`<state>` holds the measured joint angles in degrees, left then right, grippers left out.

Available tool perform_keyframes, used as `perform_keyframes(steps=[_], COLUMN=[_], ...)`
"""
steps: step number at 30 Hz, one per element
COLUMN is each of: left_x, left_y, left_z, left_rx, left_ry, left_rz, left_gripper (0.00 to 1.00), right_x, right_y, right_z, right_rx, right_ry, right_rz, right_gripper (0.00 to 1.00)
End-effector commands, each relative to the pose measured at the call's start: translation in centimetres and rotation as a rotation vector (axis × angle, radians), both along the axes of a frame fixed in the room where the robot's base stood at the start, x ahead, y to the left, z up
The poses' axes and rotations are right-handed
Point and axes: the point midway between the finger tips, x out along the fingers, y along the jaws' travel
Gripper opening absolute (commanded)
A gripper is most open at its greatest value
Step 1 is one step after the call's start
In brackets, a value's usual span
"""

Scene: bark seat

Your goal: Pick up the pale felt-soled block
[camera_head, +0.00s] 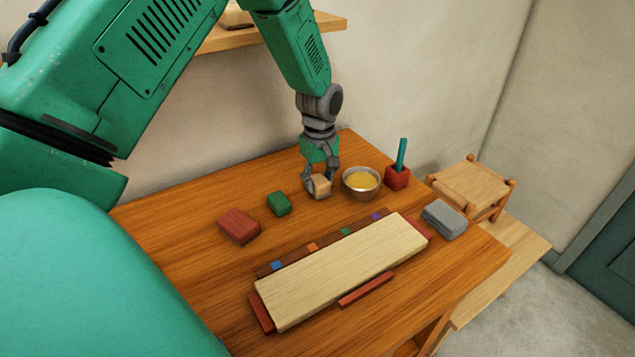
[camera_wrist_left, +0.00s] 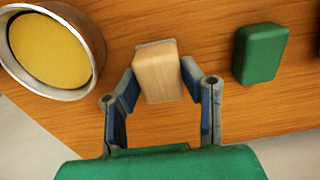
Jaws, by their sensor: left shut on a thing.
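The pale block (camera_head: 321,184) is at the back of the wooden table in the head view, left of the metal bowl. It also shows in the left wrist view (camera_wrist_left: 157,75), with a thin grey layer along its far edge. My left gripper (camera_head: 318,186) reaches down from above and is shut on the pale block. In the left wrist view its two fingers (camera_wrist_left: 160,82) press on the block's two sides. I cannot tell whether the block touches the table. My right gripper is not in view.
A metal bowl with yellow contents (camera_head: 361,182) stands close right of the block. A green block (camera_head: 279,203) and a reddish block (camera_head: 239,226) lie left. A red holder (camera_head: 397,178), a grey stack (camera_head: 444,218) and a long pale board (camera_head: 340,268) are also on the table (camera_head: 180,240).

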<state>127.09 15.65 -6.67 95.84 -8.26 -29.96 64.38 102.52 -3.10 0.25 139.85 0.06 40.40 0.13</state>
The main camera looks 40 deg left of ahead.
Motion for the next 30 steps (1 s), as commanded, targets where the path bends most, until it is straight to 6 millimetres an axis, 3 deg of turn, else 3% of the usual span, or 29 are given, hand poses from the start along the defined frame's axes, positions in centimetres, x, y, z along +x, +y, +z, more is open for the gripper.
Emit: perform_keyframes(steps=[5,15,21,30], left_x=[0.1,0.2,0.2,0.2], left_y=[0.4,0.2,-0.2,0.3], left_z=[2.7,12.8,17.8,23.4], left_rx=[-0.004,0.001,0.004,-0.002], left_ry=[-0.006,-0.009,-0.007,-0.007], left_rz=[0.002,0.001,0.001,0.002], left_gripper=[0.06,0.06,0.06,0.06], right_x=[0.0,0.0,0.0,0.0], right_y=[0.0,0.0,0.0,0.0], right_z=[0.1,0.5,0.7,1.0], right_rx=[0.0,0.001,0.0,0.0], right_ry=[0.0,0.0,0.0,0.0], right_rz=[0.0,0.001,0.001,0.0], right_gripper=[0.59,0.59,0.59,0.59])
